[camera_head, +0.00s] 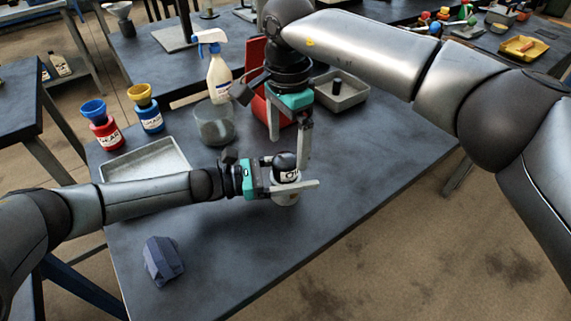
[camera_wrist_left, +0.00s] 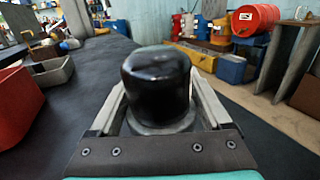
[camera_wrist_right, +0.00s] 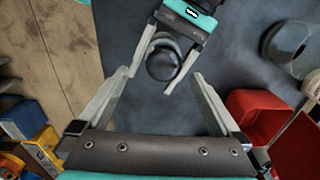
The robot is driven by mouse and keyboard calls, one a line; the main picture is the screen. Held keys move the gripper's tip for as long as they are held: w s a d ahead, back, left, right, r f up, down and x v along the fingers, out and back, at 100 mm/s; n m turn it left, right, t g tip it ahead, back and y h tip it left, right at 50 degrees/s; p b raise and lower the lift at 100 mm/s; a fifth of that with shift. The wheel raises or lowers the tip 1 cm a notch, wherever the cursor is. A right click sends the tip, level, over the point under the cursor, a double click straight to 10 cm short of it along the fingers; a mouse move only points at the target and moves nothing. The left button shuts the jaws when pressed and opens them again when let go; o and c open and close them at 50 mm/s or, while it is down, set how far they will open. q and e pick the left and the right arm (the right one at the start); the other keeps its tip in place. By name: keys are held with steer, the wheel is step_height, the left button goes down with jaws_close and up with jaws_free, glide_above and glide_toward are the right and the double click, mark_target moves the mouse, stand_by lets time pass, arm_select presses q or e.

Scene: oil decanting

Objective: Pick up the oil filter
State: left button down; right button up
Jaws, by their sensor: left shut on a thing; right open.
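The oil filter (camera_head: 287,178) looks like a short upright canister with a black domed top, a white label with partly hidden lettering and a grey lower end. My left gripper (camera_head: 306,176) is shut around its side, over the blue-grey table. In the left wrist view the black dome of the filter (camera_wrist_left: 157,85) stands between the fingers. My right gripper (camera_head: 289,147) is open and empty, pointing down just above the filter. In the right wrist view the filter (camera_wrist_right: 163,62) lies just beyond the gap between the open fingertips. Whether its base touches the table is unclear.
A clear jar (camera_head: 214,127), a spray bottle (camera_head: 219,78), a red container (camera_head: 255,95) and a grey tray (camera_head: 345,95) stand behind. An empty tray (camera_head: 143,162) and red and blue bottles (camera_head: 105,133) are left. The table's right side is clear.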

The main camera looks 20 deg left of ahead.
mark_target(285, 158)
steer(key=f, duration=0.5)
steer(key=shift+w+a, duration=0.15)
steer(key=shift+a, duration=0.1)
steer(key=shift+c, duration=0.2)
steer(key=c, duration=1.5)
step_height(285, 158, up, 10)
arm_select(q)
jaws_free()
